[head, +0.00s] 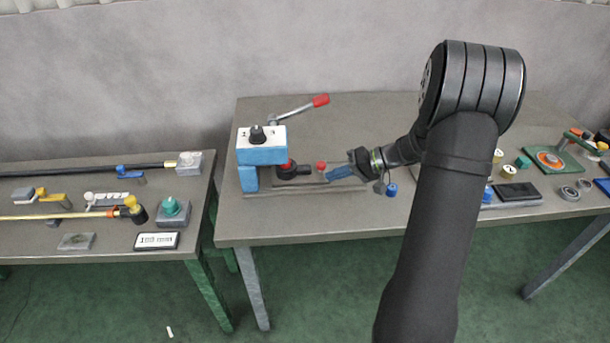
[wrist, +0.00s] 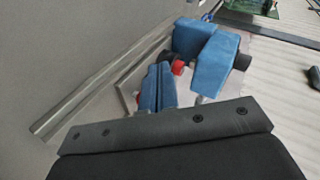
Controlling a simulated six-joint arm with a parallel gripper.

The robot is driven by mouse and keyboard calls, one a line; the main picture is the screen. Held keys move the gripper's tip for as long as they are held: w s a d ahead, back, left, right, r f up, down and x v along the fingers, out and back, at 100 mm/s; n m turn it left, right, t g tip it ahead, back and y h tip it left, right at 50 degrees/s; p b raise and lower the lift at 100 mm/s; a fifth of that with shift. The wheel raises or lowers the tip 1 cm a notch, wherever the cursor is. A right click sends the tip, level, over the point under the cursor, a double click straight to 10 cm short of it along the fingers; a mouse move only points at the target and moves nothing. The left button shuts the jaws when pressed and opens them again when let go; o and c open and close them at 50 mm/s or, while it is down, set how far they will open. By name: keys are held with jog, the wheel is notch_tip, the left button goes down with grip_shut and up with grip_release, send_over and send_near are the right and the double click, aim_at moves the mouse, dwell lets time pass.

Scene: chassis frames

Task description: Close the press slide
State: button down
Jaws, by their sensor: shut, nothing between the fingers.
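The press (head: 262,154) stands on the middle table, with a blue body, a white top and a black knob. It also shows as blue blocks in the wrist view (wrist: 214,64). Its slide lies low to the right of the body, on a flat base plate (head: 290,191), with a dark red-and-black part (head: 284,170) and a small red knob (head: 320,166). My gripper (head: 332,173) has blue fingers, shut and empty, pointing left just right of the red knob. In the wrist view the fingers (wrist: 158,88) lie together and partly hide the slide; whether they touch it I cannot tell.
A lever with a red grip (head: 320,100) rises behind the press. A blue-topped piece (head: 391,190) sits near my wrist. A black flat box (head: 518,191) and an orange-green fixture (head: 550,159) lie at right. A separate table (head: 100,236) with rods stands left, across a gap.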

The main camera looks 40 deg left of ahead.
jog(key=d+m+t+y, duration=0.1)
jog(key=m, duration=0.1)
jog(key=w+d+f+m+t+y, duration=0.1)
jog(key=m, duration=0.2)
jog(key=d+f+m+y, duration=0.1)
jog(key=m, duration=0.1)
jog(key=shift+w+d+m+t+y, duration=0.2)
jog(key=shift+w+m+t+y, duration=0.1)
jog(key=shift+t+y, duration=0.1)
jog(key=shift+a, duration=0.1)
send_near(284, 176)
jog(key=a+f, duration=0.1)
jog(key=w+a+f, duration=0.1)
jog(key=a, duration=0.1)
jog(key=shift+w+a+f, duration=0.1)
jog(key=shift+a+f, duration=0.1)
jog(key=shift+f, duration=0.1)
jog(key=shift+a, duration=0.45)
jog(key=shift+s+a, duration=1.4)
jog(key=shift+s, duration=0.15)
